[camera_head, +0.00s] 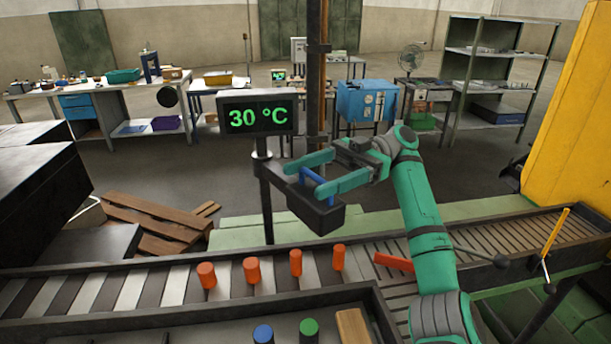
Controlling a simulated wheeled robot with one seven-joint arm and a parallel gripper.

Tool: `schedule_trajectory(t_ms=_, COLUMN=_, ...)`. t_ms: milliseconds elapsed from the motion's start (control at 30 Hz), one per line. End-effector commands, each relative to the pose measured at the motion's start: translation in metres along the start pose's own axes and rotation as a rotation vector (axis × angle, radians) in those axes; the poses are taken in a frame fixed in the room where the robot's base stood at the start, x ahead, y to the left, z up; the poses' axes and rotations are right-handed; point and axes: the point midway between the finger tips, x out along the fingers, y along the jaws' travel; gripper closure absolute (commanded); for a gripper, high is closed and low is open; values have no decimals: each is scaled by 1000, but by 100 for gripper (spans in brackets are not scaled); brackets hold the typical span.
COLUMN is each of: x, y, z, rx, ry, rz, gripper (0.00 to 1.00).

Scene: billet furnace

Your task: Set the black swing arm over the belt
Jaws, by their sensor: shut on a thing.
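The black swing arm (318,219) shows in the middle of the head view, a dark block beside a tall dark post (314,75). It has a blue handle (306,176). My gripper (318,174), with teal fingers, is shut on this blue handle; the fingers partly hide it. In the picture the block is just above the far edge of the belt (130,291). How far it reaches over the belt cannot be told. Several orange cylinders (296,262) stand upright in a row on the belt.
A display (258,114) reading 30 °C stands left of the post. An orange bar (393,262) lies by my arm. A yellow lever (556,232) stands right. Blue (263,334) and green (309,328) cylinders are in front. Planks (150,222) lie on the left floor.

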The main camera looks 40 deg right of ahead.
Motion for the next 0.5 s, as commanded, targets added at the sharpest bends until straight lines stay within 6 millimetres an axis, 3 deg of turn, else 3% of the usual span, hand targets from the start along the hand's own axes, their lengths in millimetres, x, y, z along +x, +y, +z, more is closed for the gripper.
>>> schedule_trajectory(t_ms=300, x=-3, y=1, z=3, rx=6, ry=2, rz=11, gripper=72)
schedule_trajectory(t_ms=333, x=-3, y=1, z=3, rx=6, ry=2, rz=11, gripper=24)
schedule_trajectory(t_ms=400, x=-2, y=1, z=3, rx=6, ry=2, rz=9, gripper=13)
schedule_trajectory(t_ms=500, x=-2, y=1, z=2, rx=4, ry=1, rz=7, gripper=13)
